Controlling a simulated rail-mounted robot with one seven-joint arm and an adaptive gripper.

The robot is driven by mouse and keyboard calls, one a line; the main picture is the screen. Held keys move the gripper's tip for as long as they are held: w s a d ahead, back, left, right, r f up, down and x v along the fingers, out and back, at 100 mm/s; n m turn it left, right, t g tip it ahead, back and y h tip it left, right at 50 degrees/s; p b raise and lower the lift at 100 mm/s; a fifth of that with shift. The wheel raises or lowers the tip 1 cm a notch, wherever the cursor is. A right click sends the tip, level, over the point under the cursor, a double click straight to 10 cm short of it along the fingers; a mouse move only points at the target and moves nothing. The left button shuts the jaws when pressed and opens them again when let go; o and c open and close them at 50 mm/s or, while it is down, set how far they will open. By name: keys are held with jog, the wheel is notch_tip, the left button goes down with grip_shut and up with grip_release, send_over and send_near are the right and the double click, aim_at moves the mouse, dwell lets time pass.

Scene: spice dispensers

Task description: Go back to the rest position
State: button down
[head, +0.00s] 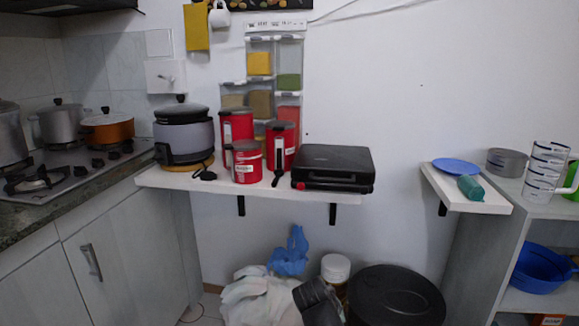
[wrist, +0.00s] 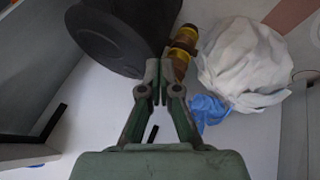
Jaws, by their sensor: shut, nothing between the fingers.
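My gripper (wrist: 158,82) shows in the wrist view with its two fingers together and nothing between them. It is in front of the floor items, with the fingertips pointing toward the gap between a black bin and a brown jar with yellow bands. In the head view, a dark part at the bottom centre looks like my arm; the fingertips cannot be made out there. The spice dispensers (head: 260,63) hang on the wall above the shelf, with yellow, green, brown and red contents. They are out of the wrist view.
The white shelf (head: 325,196) holds red canisters (head: 236,126), a grey cooker (head: 184,137) and a black grill (head: 332,166). Below are a black bin (head: 395,297), a white bag (wrist: 245,60) and a blue bag (head: 290,252). A small shelf (head: 490,204) stands right; wall space between shelves is clear.

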jog(key=s+d+f+m+g+y, duration=0.1)
jog(key=s+d+f+g, duration=0.3)
jog(key=s+f, duration=0.65)
jog(key=s+d+f+g+y, duration=0.1)
jog(key=s+f+g, duration=0.5)
jog(key=s+f, duration=0.45)
jog(key=s+d+f+m+g+y, duration=0.1)
jog(key=s+d+f+g, duration=0.2)
jog(key=s+f+g, duration=0.7)
jog(key=s+a+r+t+p, duration=0.2)
jog(key=r+p, duration=0.6)
jog(key=p, duration=0.6)
jog(key=s+a+r+n+t+y+p, duration=0.1)
jog(key=s+r+t+p, duration=0.3)
jog(key=p, duration=1)
notch_tip(320, 180, up, 4)
jog(key=t, duration=0.2)
jog(key=shift+a+r+t+p, duration=0.15)
jog(key=shift+a+t+p, duration=0.15)
jog(key=shift+a+p, duration=0.1)
